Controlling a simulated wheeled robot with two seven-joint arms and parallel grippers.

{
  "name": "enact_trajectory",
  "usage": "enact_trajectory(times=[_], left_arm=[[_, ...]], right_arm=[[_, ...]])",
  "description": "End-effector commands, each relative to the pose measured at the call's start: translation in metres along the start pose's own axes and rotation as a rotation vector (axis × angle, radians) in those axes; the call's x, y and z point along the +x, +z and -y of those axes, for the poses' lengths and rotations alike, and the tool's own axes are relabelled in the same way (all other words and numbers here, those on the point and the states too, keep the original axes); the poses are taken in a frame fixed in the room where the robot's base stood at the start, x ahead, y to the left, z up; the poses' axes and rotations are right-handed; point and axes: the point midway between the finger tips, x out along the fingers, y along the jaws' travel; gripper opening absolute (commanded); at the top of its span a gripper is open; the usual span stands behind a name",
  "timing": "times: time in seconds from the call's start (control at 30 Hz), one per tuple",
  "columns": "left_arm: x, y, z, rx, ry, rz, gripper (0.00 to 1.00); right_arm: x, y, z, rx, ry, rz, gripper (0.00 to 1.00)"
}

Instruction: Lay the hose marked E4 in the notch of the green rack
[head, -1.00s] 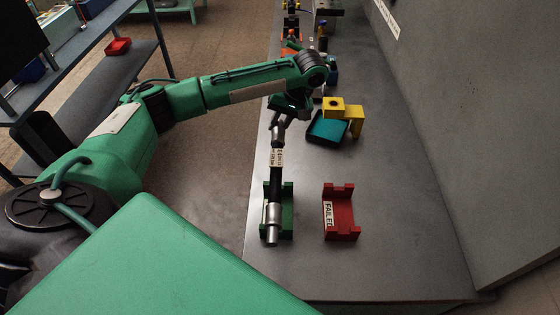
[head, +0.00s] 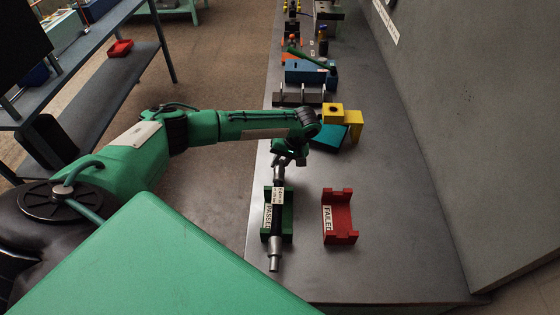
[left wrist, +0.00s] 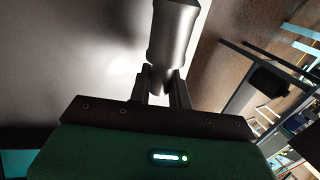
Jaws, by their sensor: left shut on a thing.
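My left gripper (head: 286,161) is shut on the far metal end of a dark hose (head: 277,232). The hose carries a pale tag (head: 279,196), too small to read surely. It runs lengthwise over the green rack (head: 288,227), and its near metal end sticks out past the rack's near edge. I cannot tell whether it rests in the notch or hangs just above. The rack bears a label reading PASSED. In the left wrist view, the fingers (left wrist: 164,88) close on a grey metal fitting (left wrist: 175,30). My right gripper is not in view.
A red rack (head: 352,230) labelled FAILED stands empty to the right. Farther back are a teal tray (head: 328,137), a yellow block (head: 354,118), a grey slotted holder (head: 298,97) and a blue block (head: 306,73). The near part of the bench is clear.

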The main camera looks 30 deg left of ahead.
Motion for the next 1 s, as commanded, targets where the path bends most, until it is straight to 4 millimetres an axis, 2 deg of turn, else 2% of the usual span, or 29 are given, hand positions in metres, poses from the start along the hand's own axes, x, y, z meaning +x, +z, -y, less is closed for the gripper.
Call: enact_trajectory(times=[0.1,0.13,0.23,0.53,0.67,1.0], left_arm=[[0.0,0.0,0.0,0.0,0.001,-0.001,0.0],[0.001,0.0,0.0,-0.001,0.0,-0.001,0.21],[0.0,0.0,0.0,0.0,0.0,-0.001,0.41],[-0.001,0.0,-0.001,0.0,0.001,-0.001,0.41],[-0.011,0.0,-0.002,0.0,0.003,-0.002,0.41],[-0.079,0.0,-0.003,0.0,0.005,-0.003,0.41]], right_arm=[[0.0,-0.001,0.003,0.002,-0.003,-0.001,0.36],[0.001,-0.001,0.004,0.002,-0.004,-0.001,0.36],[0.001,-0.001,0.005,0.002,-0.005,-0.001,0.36],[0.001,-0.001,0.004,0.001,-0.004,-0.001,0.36],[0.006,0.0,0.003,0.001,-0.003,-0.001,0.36],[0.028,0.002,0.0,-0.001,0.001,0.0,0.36]])
